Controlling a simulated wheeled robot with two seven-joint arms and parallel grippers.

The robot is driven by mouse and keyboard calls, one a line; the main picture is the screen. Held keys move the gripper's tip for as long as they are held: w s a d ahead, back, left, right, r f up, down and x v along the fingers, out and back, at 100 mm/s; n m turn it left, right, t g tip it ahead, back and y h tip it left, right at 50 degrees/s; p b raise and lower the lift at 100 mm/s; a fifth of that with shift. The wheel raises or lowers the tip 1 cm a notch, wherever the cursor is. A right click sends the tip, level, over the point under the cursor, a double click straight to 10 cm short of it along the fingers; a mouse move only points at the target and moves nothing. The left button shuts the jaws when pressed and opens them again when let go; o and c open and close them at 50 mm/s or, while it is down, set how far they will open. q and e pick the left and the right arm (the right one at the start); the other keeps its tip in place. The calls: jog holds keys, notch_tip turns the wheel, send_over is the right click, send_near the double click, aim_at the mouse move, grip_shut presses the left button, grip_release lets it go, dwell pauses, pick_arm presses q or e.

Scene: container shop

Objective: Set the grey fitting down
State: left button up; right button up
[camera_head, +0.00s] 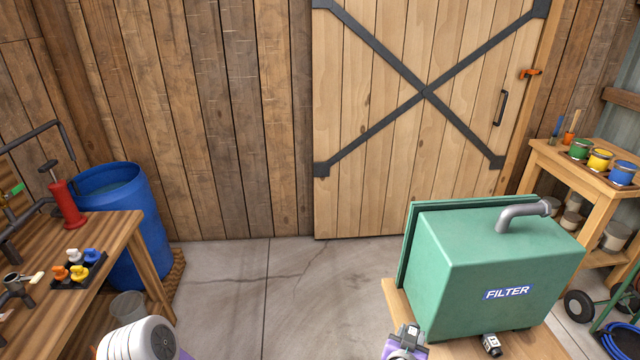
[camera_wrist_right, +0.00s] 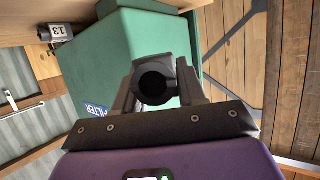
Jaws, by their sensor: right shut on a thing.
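My right gripper (camera_wrist_right: 158,92) is shut on a dark grey, round, hollow fitting (camera_wrist_right: 154,82), whose open end faces the wrist camera. The green filter box (camera_wrist_right: 125,45) is behind it in that view. In the head view my right gripper (camera_head: 408,337) is at the bottom edge, in front of the left part of the green filter box (camera_head: 470,265); the fitting cannot be made out clearly there. A small block marked 13 (camera_wrist_right: 60,32) is apart from the gripper, and it also shows in the head view (camera_head: 491,345). My left gripper is out of view.
The filter box stands on a wooden table (camera_head: 535,345) and has a grey elbow pipe (camera_head: 520,215) on top. A workbench (camera_head: 95,235) with tools is at left, beside a blue barrel (camera_head: 130,220). A shelf with paint cans (camera_head: 600,158) is at right. Middle floor is clear.

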jog(key=w+a+r+n+y, duration=0.2)
jog(key=r+y, duration=0.1)
jog(key=r, duration=0.2)
jog(key=w+a+r+n+t+y, duration=0.1)
jog(key=w+a+r+n+y, duration=0.1)
jog(key=r, duration=0.3)
jog(key=shift+a+r+n+t+y, duration=0.15)
jog(key=shift+a+n+t+y, duration=0.15)
jog(key=shift+a+n+y, duration=0.45)
